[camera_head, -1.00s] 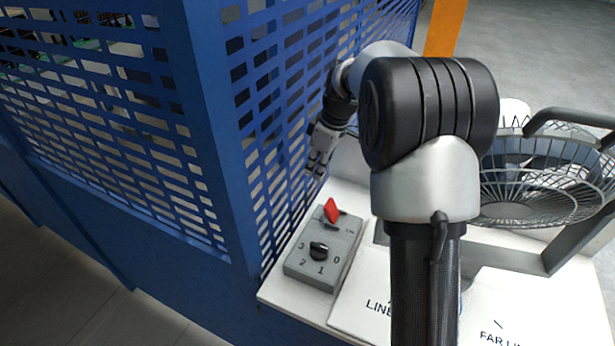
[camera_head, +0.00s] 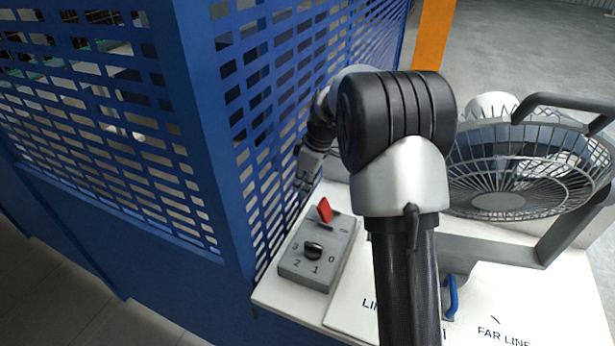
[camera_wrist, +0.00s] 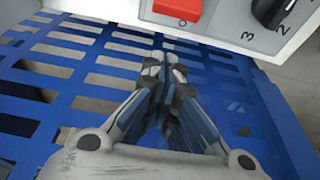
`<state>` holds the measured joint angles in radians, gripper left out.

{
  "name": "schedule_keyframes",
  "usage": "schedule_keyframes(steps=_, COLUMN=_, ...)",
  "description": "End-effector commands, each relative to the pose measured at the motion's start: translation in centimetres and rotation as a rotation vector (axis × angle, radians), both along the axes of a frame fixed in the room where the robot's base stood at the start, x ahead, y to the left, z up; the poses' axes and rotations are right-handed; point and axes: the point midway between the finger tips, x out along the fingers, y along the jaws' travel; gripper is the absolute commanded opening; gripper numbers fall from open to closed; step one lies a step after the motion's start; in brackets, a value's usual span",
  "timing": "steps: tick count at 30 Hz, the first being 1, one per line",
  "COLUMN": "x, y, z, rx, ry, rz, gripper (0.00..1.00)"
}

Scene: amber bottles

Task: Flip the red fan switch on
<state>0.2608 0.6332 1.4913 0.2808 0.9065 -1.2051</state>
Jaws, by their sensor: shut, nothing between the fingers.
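The red switch (camera_head: 325,210) is a small tilted lever on the far end of a grey control box (camera_head: 300,269). In the wrist view the red switch (camera_wrist: 180,10) is at the top edge, partly cut off, with a "0" mark beside it. My gripper (camera_head: 302,184) is shut and empty, just beyond and left of the switch, close to the blue mesh. In the wrist view my gripper's fingers (camera_wrist: 165,62) point up toward the box, apart from the switch in the picture. The fan (camera_head: 497,201) with a wire cage stands at the right, partly behind my arm.
A black rotary knob (camera_head: 313,249) with numbers sits on the box's near end, close to the switch. Blue mesh fencing (camera_head: 245,165) rises directly left of the box. White labelled panels (camera_head: 500,300) and a blue handle (camera_head: 452,298) lie to the right.

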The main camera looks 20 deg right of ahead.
Motion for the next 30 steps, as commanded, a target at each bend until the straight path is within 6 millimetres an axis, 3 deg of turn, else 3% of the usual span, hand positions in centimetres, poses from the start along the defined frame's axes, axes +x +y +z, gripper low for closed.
schedule_keyframes(steps=3, x=0.4, y=0.5, z=-2.7, rx=0.002, ry=0.004, rz=0.0, gripper=0.0)
schedule_keyframes(steps=6, x=0.6, y=0.7, z=-4.1, rx=0.001, ry=0.001, rz=-0.002, gripper=0.0)
schedule_keyframes(steps=15, x=-1.7, y=-1.7, z=-2.3, rx=0.0, ry=-0.002, rz=-0.002, gripper=0.0)
schedule_keyframes(steps=30, x=-1.9, y=-2.2, z=-2.2, rx=0.0, ry=0.0, rz=-0.002, gripper=0.0)
